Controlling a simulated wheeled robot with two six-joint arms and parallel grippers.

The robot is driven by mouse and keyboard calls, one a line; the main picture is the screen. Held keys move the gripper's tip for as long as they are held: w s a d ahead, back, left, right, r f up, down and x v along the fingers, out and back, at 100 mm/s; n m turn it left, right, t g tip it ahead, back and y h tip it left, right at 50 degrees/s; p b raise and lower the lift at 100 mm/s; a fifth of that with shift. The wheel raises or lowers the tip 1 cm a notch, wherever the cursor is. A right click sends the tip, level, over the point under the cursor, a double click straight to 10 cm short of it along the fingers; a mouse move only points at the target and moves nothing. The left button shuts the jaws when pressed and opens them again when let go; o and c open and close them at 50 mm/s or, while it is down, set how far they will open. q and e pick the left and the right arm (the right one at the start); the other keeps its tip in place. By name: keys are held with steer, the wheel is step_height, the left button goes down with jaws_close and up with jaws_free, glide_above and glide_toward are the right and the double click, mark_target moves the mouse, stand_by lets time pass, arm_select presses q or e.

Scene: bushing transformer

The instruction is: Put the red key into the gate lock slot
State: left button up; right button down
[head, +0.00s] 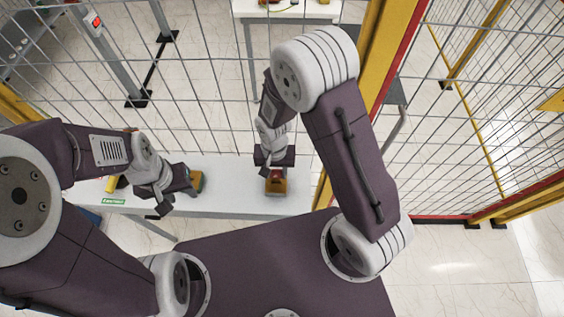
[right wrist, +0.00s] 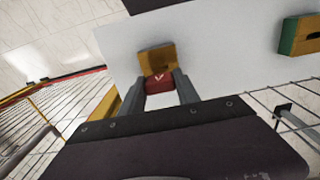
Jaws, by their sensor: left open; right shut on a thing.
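The red key (right wrist: 160,83) is between the fingers of my right gripper (right wrist: 158,92), which is shut on it. A yellow block (right wrist: 156,56) with a dark notch lies right against the key in the right wrist view; I cannot tell how far the key sits in it. In the head view the yellow block (head: 277,188) is on the white table (head: 235,201), below my right gripper (head: 275,168). My left gripper (head: 174,199) is open and empty, beside a green and yellow block (head: 196,180). That block (right wrist: 300,36) shows a dark slot in the right wrist view.
A wire fence (head: 200,80) stands along the table's far side, with a yellow post (head: 386,60) at right. A yellow item (head: 111,184) and a green label (head: 113,201) are at the table's left end. The tabletop between the two blocks is clear.

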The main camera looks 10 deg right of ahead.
mark_target(276, 177)
steer(key=shift+f+b, duration=1.3)
steer(key=shift+f, duration=0.45)
steer(key=c, duration=0.8)
jaws_free()
steer(key=shift+r, duration=0.1)
steer(key=r, duration=0.3)
steer(key=w+d+r, duration=0.1)
steer(key=r, duration=0.2)
steer(key=w+d+r+b, duration=0.1)
steer(key=r, duration=0.2)
steer(key=shift+w+d, duration=0.15)
steer(key=shift+w, duration=0.1)
steer(key=shift+r, duration=0.1)
